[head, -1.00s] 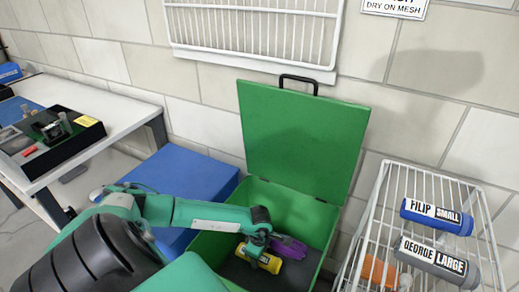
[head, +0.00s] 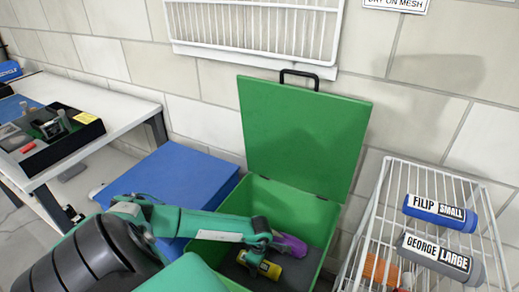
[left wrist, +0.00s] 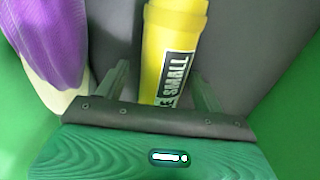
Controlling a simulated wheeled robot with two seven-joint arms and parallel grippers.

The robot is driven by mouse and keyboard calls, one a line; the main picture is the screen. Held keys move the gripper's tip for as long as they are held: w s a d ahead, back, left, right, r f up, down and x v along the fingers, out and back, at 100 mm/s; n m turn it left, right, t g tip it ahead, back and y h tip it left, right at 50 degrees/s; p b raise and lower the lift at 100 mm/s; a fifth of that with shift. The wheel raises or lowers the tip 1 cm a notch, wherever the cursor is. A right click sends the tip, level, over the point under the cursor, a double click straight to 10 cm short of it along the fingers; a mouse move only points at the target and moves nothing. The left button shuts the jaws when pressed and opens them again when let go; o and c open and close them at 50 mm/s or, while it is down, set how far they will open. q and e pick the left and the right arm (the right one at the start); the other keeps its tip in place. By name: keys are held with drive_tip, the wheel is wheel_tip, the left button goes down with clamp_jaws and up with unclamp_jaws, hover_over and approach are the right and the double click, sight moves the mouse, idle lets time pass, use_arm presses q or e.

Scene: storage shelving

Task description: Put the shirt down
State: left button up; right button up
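A yellow rolled shirt (head: 269,268) lies on the dark floor of an open green box (head: 312,212). My left gripper (head: 258,256) is inside the box, over the yellow shirt. In the left wrist view its two fingers are spread apart on either side of the yellow shirt (left wrist: 172,50), with a gap at the left finger. The label there reads "E SMALL"; the rest of the name is hidden under my gripper. A purple roll (head: 290,245) lies beside the yellow shirt, and also shows in the left wrist view (left wrist: 45,40). My right gripper is not in view.
The box's green lid (head: 300,130) stands open against the wall. A white wire rack (head: 380,205) at right holds a blue roll (head: 440,213), a grey roll (head: 440,258) and an orange item (head: 380,270). A blue block (head: 170,180) and a white table (head: 110,125) are at left.

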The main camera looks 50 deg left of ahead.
use_arm(q)
drive_tip(key=shift+r, duration=0.15)
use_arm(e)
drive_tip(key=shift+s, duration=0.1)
use_arm(q)
wheel_tip(320, 180, up, 12)
drive_tip(key=p, duration=0.2)
drive_tip(key=shift+p, duration=0.3)
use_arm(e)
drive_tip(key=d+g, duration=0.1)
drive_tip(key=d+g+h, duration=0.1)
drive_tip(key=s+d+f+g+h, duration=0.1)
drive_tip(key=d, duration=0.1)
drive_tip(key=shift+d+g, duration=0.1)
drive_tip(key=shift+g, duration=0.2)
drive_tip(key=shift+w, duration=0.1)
